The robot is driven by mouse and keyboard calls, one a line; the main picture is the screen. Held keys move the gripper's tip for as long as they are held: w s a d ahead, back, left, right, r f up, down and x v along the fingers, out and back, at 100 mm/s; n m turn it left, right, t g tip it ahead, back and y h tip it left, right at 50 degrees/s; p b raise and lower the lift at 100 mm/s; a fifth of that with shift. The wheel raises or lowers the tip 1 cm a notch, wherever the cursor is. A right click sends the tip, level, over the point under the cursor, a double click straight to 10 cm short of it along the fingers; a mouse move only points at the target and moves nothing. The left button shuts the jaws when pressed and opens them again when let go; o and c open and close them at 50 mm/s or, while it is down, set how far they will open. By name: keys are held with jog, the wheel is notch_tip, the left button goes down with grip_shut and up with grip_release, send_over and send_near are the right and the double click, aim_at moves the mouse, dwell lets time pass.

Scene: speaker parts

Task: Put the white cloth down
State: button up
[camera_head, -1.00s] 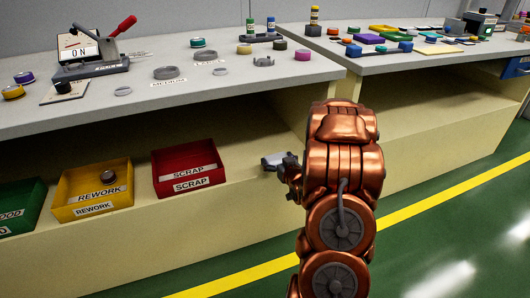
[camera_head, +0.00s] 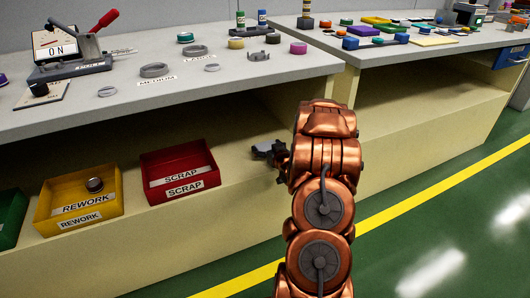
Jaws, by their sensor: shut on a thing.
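My gripper (camera_head: 270,151) is in front of the bench's open lower shelf, to the right of the red SCRAP bin. It is small in the picture and partly hidden by my copper-coloured arm. It is shut on a small pale piece at its tip, which fits the white cloth (camera_head: 262,147). The piece's shape and edges are too small to make out. It appears held clear of the red bin, and I cannot tell whether it touches the shelf. No other white cloth shows.
A red SCRAP bin (camera_head: 181,186) and a yellow REWORK bin (camera_head: 78,224) with a round part inside stand on the lower shelf. The worktop (camera_head: 120,105) above holds rings, knobs and a press (camera_head: 75,62). A second bench (camera_head: 385,57) is at right. The green floor is clear.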

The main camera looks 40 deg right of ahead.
jog(key=shift+f, duration=0.55)
jog(key=shift+r, duration=0.1)
jog(key=o, duration=0.9)
